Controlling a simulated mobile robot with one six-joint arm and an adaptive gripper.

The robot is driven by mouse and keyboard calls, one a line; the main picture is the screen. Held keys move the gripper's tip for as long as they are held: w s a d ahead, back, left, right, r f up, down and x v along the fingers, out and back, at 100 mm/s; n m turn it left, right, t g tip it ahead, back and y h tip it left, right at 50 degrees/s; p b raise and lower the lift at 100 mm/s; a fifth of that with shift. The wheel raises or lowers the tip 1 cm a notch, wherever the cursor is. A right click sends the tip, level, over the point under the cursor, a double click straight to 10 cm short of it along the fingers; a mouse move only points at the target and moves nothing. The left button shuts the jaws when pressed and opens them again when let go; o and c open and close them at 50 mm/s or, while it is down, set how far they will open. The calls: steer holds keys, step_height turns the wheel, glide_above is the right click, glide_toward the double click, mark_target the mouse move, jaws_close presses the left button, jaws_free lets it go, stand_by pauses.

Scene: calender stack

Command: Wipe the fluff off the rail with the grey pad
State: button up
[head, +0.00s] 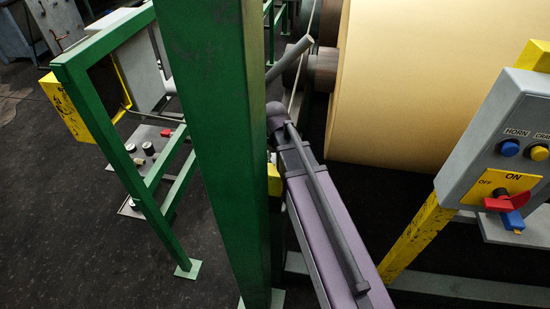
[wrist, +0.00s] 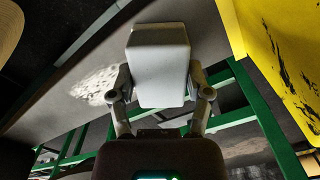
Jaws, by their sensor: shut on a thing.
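In the wrist view, my gripper (wrist: 162,98) is shut on the grey pad (wrist: 160,58), a pale block with a light front face. Behind the pad runs a broad grey surface that looks like the rail (wrist: 205,30). A whitish, speckled patch of fluff (wrist: 95,86) lies on it, just left of the pad and the left finger. Part of the patch may be hidden behind the finger. I cannot tell whether the pad touches the rail. In the head view my gripper, the pad and the fluff are not visible; a green post stands in front of part of my arm.
A thick green post (head: 212,140) stands close to my arm. A large cream roll (head: 430,80) is at the back right. A grey control box (head: 500,140) on a yellow post is at the right. A yellow panel (wrist: 280,60) is right of the pad. Dark floor lies at left.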

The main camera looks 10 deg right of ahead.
steer(key=shift+r, duration=0.1)
stand_by(0.3)
steer(key=shift+w+d, duration=0.35)
steer(key=shift+w, duration=0.45)
steer(key=shift+w+d, duration=0.3)
steer(key=shift+w, duration=0.5)
steer(key=shift+w+d, duration=0.35)
steer(key=shift+w, duration=0.45)
steer(key=shift+w+d, duration=0.3)
steer(key=shift+w, duration=0.5)
steer(key=shift+w+d, duration=0.35)
steer(key=shift+w, duration=0.45)
steer(key=shift+w+d, duration=0.3)
steer(key=shift+w, duration=0.45)
steer(key=shift+w+d, duration=0.3)
steer(key=shift+w, duration=0.5)
steer(key=shift+w+d, duration=0.3)
steer(key=shift+w, duration=0.5)
